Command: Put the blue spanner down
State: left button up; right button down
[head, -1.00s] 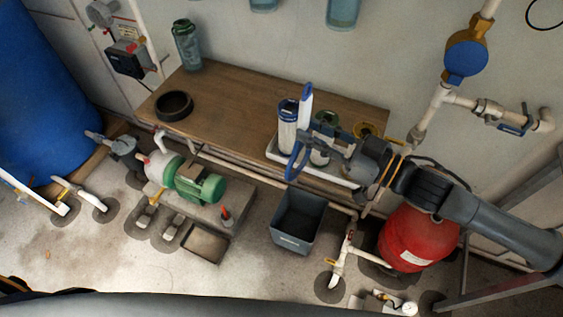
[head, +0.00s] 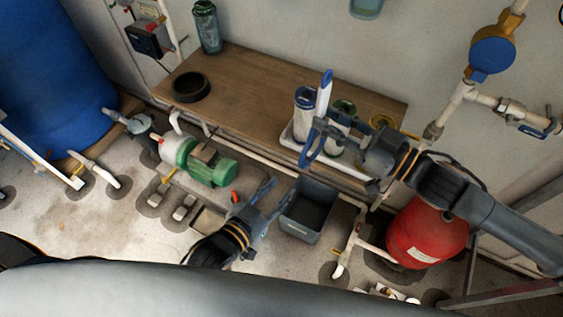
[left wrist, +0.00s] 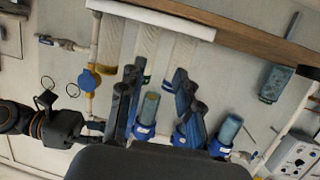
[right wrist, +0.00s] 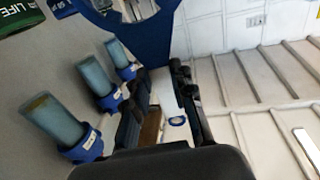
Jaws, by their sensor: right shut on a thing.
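The blue spanner (head: 309,150) shows in the head view as a blue loop above the front edge of the wooden bench (head: 250,97). My right gripper (head: 334,135) is shut on it and holds it beside the white cartridges. In the right wrist view the spanner's wide ring (right wrist: 165,38) is at the top, beyond the fingertips (right wrist: 162,80). My left gripper (head: 272,198) is low, in front of the bench near the grey bin. Its fingers stand apart and empty in the left wrist view (left wrist: 155,80).
A white tray (head: 291,141) with upright cartridges stands at the bench's right end, close to the spanner. A black ring (head: 190,88) and a green-blue bottle (head: 207,27) stand farther left. The bench middle is clear. A grey bin (head: 299,226) and a green pump (head: 208,167) are below.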

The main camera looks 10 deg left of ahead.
pick_arm(q)
notch_tip(320, 180, up, 15)
jog(key=s+d+t+h, duration=0.2)
jog(key=x, duration=1.2)
jog(key=shift+w+a+r, duration=0.15)
jog(key=shift+a, duration=0.25)
grip_shut()
pick_arm(e)
jog(key=c, duration=1.1)
grip_release()
jog(key=shift+o, duration=0.2)
